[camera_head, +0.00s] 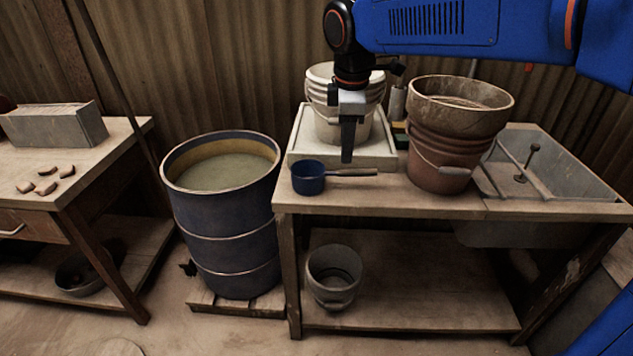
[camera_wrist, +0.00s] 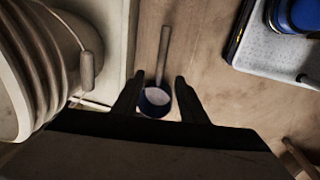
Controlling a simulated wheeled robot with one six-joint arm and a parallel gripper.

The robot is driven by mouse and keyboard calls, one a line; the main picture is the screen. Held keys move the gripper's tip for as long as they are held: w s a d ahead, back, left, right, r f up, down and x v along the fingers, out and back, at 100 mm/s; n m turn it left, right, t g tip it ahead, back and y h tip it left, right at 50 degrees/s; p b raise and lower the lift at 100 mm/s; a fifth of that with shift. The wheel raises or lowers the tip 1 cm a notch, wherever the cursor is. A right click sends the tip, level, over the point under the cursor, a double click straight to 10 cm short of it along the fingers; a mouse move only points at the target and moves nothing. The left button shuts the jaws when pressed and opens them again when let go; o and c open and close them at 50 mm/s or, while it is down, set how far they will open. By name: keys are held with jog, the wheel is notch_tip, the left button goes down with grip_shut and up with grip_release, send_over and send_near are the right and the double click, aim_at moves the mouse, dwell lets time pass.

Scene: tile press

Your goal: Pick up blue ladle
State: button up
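The blue ladle (camera_head: 309,179) lies on the wooden workbench near its left front corner, its brown handle pointing right. My gripper (camera_head: 347,158) hangs pointing down, above or just behind the handle; the exact gap is hard to judge. In the wrist view my gripper (camera_wrist: 160,77) is open, with its two dark fingers apart. The ladle (camera_wrist: 156,98) shows between them, its cup low between the fingers and its handle running up the picture. Nothing is held.
A white bucket (camera_head: 330,115) stands on a pale tray (camera_head: 300,155) behind the ladle. A brown ribbed bucket (camera_head: 442,150) stands to the right, before a grey sink (camera_head: 570,180). A blue barrel (camera_head: 228,235) stands left of the bench. A grey bucket (camera_head: 332,285) is below.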

aim_at(344, 170)
jog(key=f, duration=0.3)
jog(key=w+f, duration=0.1)
jog(key=f, duration=0.2)
jog(key=w+f, duration=0.1)
jog(key=f, duration=0.3)
grip_shut()
